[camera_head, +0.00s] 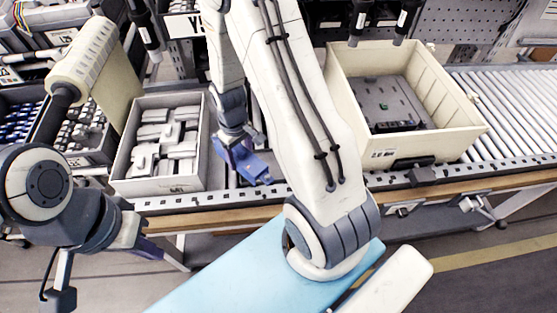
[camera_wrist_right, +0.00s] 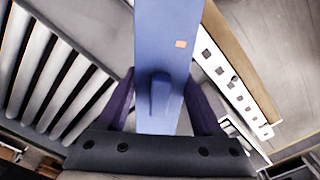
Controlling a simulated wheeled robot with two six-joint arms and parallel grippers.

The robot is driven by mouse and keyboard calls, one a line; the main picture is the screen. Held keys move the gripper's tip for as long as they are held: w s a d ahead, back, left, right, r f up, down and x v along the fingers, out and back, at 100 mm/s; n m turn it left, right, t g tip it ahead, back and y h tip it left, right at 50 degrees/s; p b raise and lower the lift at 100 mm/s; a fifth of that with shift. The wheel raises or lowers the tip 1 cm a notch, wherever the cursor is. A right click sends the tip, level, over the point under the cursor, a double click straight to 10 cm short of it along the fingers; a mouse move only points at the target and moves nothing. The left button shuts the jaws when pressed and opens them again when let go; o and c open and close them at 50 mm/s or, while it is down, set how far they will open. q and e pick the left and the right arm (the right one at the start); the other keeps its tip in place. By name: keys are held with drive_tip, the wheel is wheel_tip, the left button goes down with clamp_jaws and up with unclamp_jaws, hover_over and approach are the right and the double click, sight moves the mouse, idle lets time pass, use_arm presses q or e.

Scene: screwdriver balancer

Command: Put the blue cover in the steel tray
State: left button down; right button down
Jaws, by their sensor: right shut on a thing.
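The blue cover (camera_head: 248,163) is held by my right gripper (camera_head: 233,147) above the conveyor, between two bins. In the right wrist view the blue cover (camera_wrist_right: 165,30) is a long flat piece with a raised rib and a small orange mark. The two purple fingers of my right gripper (camera_wrist_right: 160,100) are shut on it from both sides. My left gripper (camera_head: 148,249) is low at the left, in front of the bench edge, away from the cover; its jaws are mostly hidden. I cannot make out a clear steel tray.
A light grey bin (camera_head: 198,172) full of white parts stands left of the cover. A cream box (camera_head: 446,143) with a dark grey flat piece inside stands to the right. Bare rollers (camera_head: 512,112) lie at far right. A roll on a post (camera_head: 85,70) stands at left.

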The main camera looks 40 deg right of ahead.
drive_tip(key=s+d+n+b, duration=0.3)
drive_tip(key=d+n, duration=0.2)
drive_tip(key=d, duration=0.8)
wheel_tip(320, 180, down, 4)
drive_tip(key=shift+d+f, duration=0.15)
wheel_tip(320, 180, down, 5)
drive_tip(key=shift+r, duration=0.2)
drive_tip(key=shift+f, duration=0.15)
drive_tip(key=shift+c, duration=0.2)
unclamp_jaws()
